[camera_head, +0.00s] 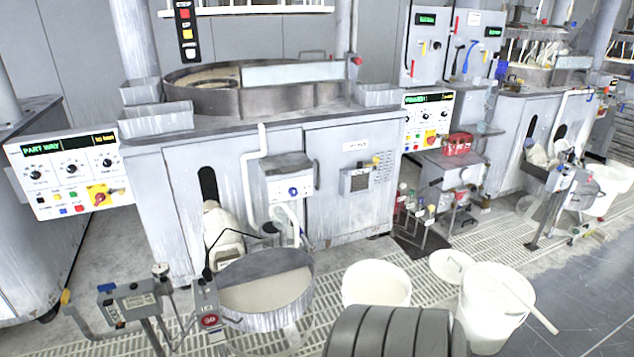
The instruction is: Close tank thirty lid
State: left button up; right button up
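A round metal tank (268,297) stands on the floor grating in front of the grey polishing machine. A small post beside its left edge carries a red round tag (209,321) that seems to read 30. The tank's top shows a pale grey surface below a darker grey band at the back. I cannot tell whether that band is a raised lid or the inner wall. Neither my left nor my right gripper is in view.
A white bucket (376,285) and a taller white bucket (494,312) with a stick stand to the right. A white round disc (450,265) lies near them. A valve stand (128,300) is left of the tank. Open dark floor (590,300) lies at the right.

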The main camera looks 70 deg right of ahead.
aim_at(256, 264)
jog(key=z, duration=1.8)
jog(key=i+j+z, duration=0.1)
jog(key=i+z, duration=0.2)
jog(key=i, duration=0.25)
jog(key=i+j+z, duration=0.3)
jog(key=i, duration=0.2)
jog(key=i+j+z, duration=0.3)
jog(key=i, duration=0.2)
